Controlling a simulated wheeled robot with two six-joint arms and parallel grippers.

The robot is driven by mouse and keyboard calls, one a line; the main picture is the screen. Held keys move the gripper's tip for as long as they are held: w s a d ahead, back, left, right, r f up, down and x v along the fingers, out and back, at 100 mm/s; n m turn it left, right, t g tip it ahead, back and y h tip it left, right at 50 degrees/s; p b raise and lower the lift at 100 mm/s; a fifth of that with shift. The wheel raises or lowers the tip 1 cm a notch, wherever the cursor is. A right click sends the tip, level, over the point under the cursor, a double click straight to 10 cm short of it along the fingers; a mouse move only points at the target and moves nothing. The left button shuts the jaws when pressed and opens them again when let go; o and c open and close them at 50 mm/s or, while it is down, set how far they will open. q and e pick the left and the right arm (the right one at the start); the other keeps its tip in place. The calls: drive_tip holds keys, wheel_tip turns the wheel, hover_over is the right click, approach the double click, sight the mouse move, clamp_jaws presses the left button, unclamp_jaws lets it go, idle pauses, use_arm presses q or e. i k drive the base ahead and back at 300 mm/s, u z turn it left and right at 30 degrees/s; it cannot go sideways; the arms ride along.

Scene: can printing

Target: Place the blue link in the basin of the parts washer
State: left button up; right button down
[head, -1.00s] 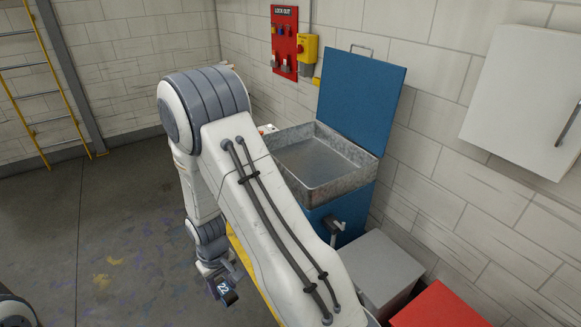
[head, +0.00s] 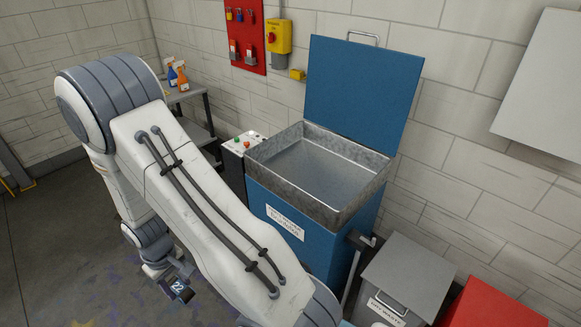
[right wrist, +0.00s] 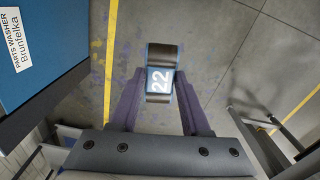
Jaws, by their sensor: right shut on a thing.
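The blue link (head: 179,290), marked 22, is between the fingers of my right gripper (head: 170,279), low at the lower left of the head view. In the right wrist view the link (right wrist: 160,58) shows its dark top and a blue-and-white 22, with my right gripper (right wrist: 159,92) shut on it. The parts washer (head: 312,245) is a blue cabinet with its blue lid (head: 358,95) raised. Its grey metal basin (head: 318,165) is open and looks empty. The link is left of and below the basin, apart from it. My left gripper is not in view.
A control box (head: 240,145) with buttons stands left of the basin. Behind it, a small table (head: 190,95) holds spray bottles (head: 182,77). A grey waste bin (head: 408,275) and a red box (head: 490,308) stand to the right. The wall is behind the lid.

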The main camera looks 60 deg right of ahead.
sight(316, 180)
drive_tip(key=i, duration=2.4)
drive_tip(key=z, duration=2.85)
drive_tip(key=i, duration=1)
drive_tip(key=u, duration=0.05)
